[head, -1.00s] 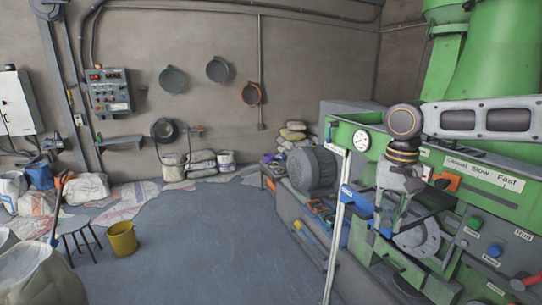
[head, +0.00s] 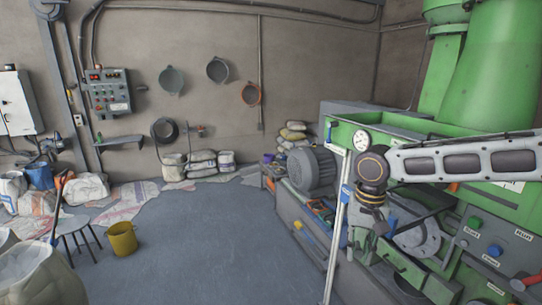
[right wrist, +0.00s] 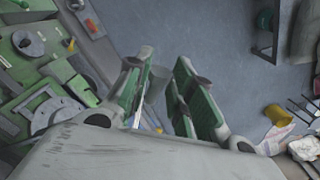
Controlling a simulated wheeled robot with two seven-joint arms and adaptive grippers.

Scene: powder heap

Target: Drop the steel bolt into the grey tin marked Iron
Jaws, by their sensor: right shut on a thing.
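My right gripper (head: 364,236) hangs below its wrist at the left edge of the green machine, beside the white upright post. In the right wrist view its two green-padded fingers (right wrist: 160,92) stand a little apart, shut on a small grey piece (right wrist: 159,76) that looks like the steel bolt. The bolt is too small to make out in the head view. I cannot pick out a grey tin marked Iron in either view. My left gripper is not in view.
The green machine (head: 395,135) with levers and buttons fills the right side. A grey motor (head: 312,170) stands on the bench beside it. A yellow bucket (head: 122,238) and a stool (head: 74,224) stand at left. The middle floor (head: 205,245) is clear.

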